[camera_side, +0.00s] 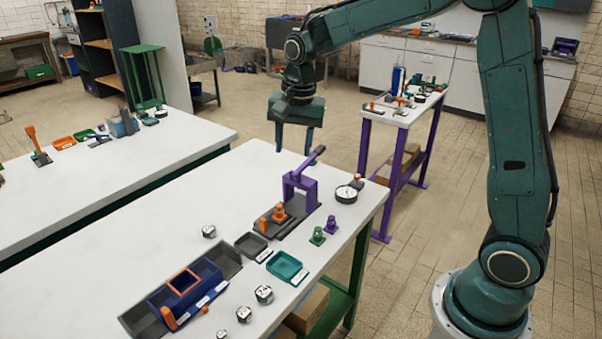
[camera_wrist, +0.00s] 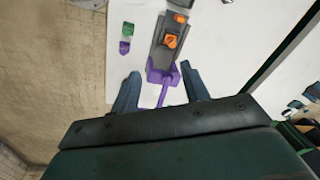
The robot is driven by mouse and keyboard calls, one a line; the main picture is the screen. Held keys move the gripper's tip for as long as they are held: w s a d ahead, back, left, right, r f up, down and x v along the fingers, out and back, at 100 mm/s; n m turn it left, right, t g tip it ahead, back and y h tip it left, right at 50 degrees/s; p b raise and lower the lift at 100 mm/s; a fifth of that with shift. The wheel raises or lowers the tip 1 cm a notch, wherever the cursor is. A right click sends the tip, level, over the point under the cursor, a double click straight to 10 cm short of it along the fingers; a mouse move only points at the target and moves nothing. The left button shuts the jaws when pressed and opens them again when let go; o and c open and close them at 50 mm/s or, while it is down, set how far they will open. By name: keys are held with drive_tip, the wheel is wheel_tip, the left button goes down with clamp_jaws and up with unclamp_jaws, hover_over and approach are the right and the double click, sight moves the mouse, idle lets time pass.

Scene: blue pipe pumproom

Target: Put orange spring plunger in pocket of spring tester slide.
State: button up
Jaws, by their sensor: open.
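The spring tester has a purple frame with a lever (camera_side: 300,191) and a dark slide base (camera_side: 300,228). An orange stepped piece, which looks like the orange spring plunger (camera_side: 279,213), stands upright on the slide base in front of the frame. It also shows in the wrist view (camera_wrist: 171,41). I cannot tell whether it sits in the pocket, which I cannot make out. A smaller orange part (camera_side: 263,224) is at the slide's near end. My gripper (camera_side: 294,150) is open and empty, above and behind the tester. In the wrist view its fingers (camera_wrist: 160,72) straddle the lever in the picture.
A green plunger (camera_side: 317,237) and a purple plunger (camera_side: 331,225) stand right of the tester. A dial gauge (camera_side: 347,194) is behind them. A grey tray (camera_side: 251,244), a teal tray (camera_side: 287,267) and a blue bin (camera_side: 187,288) lie in front.

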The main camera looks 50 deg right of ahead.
drive_tip(key=s+a+r+n+t, duration=0.2)
drive_tip(key=s+r+n, duration=0.45)
drive_tip(key=s, duration=0.65)
drive_tip(key=s+a+n+t, duration=0.1)
drive_tip(key=s+n, duration=0.4)
drive_tip(key=s, duration=0.8)
drive_tip(key=shift+s+a+f+t, duration=0.25)
drive_tip(key=shift+s+t, duration=0.05)
drive_tip(key=shift+t, duration=0.3)
